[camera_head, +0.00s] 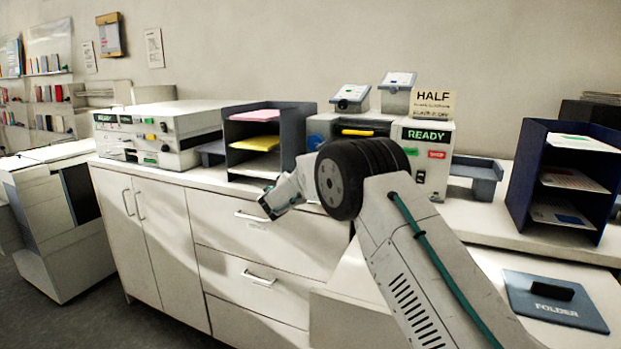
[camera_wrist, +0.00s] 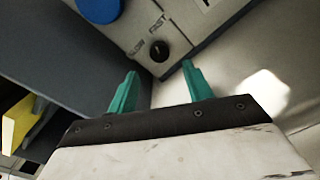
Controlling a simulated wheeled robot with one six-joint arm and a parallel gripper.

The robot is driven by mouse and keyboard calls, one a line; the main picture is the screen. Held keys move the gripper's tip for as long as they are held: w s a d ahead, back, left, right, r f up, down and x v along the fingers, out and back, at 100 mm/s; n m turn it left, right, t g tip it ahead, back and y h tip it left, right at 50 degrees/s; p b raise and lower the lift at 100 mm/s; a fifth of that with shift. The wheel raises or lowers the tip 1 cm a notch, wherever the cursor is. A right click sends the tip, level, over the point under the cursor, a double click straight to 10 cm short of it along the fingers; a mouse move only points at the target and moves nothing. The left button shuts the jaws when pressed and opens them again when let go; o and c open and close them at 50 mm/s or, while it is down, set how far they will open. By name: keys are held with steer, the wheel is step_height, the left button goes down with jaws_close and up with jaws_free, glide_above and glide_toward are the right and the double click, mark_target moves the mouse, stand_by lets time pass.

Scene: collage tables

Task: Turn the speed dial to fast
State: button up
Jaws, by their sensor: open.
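The speed dial (camera_wrist: 159,51) is a small black round knob on a pale machine panel in the wrist view. The word SLOW is printed at its upper left and FAST above it. Its exact setting is too small to tell. My gripper (camera_wrist: 160,68) is open, its two teal fingers apart, with the dial just beyond the gap between the tips. I see no contact with the knob. In the head view my gripper (camera_head: 267,206) is in front of the counter, left of the black wrist joint. The dial is not visible there; my arm covers part of the machine (camera_head: 437,183).
A large blue knob (camera_wrist: 99,8) sits above the dial. A grey paper rack (camera_head: 285,140) with pink and yellow sheets stands close on the left. A second white machine (camera_head: 180,120) is farther left. A navy rack (camera_head: 530,190) and a FOLDER panel (camera_head: 520,305) are at right.

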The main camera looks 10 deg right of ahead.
steer(key=shift+s+a, duration=0.35)
steer(key=shift+s, duration=0.2)
